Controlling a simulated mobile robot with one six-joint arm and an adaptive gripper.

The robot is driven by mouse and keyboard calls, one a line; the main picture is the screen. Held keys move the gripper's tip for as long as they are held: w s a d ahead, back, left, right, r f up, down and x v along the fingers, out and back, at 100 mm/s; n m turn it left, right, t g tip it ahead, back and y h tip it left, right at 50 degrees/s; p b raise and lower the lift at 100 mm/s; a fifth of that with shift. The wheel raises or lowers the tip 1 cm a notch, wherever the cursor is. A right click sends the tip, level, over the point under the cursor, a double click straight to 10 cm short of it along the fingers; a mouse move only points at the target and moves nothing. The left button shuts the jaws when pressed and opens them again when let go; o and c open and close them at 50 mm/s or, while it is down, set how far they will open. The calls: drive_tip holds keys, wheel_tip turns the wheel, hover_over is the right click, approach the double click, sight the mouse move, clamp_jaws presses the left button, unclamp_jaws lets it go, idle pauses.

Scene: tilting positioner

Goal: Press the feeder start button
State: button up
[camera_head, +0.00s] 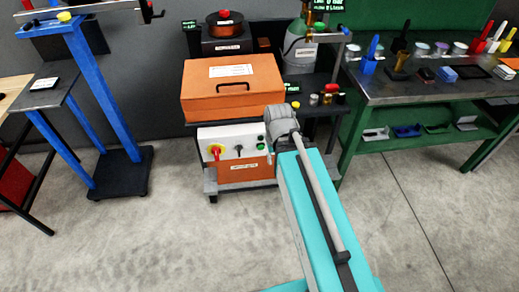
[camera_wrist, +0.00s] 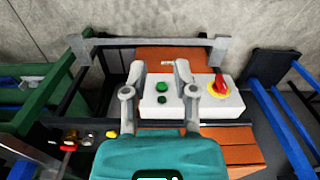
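In the head view, a white control panel (camera_head: 232,143) on an orange machine carries a red-on-yellow rotary switch (camera_head: 215,150), a dark knob (camera_head: 239,148) and a green button (camera_head: 261,138) with a darker one below. In the wrist view, the panel (camera_wrist: 200,101) appears upside down, with the green button (camera_wrist: 162,87), a dark green button (camera_wrist: 162,99) and the red switch (camera_wrist: 217,87). My gripper (camera_wrist: 159,67) is open and empty, its fingers either side of the buttons in the picture. Contact or distance cannot be told. Labels are unreadable.
An orange case (camera_head: 232,88) with a handle stands above the panel. A blue stand (camera_head: 100,95) is left. A green workbench (camera_head: 430,90) with tools is right. Grey bars (camera_wrist: 150,42) frame the machine in the wrist view. The floor in front is clear.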

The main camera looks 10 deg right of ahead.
clamp_jaws()
drive_tip(key=shift+d, duration=0.1)
idle(1.0)
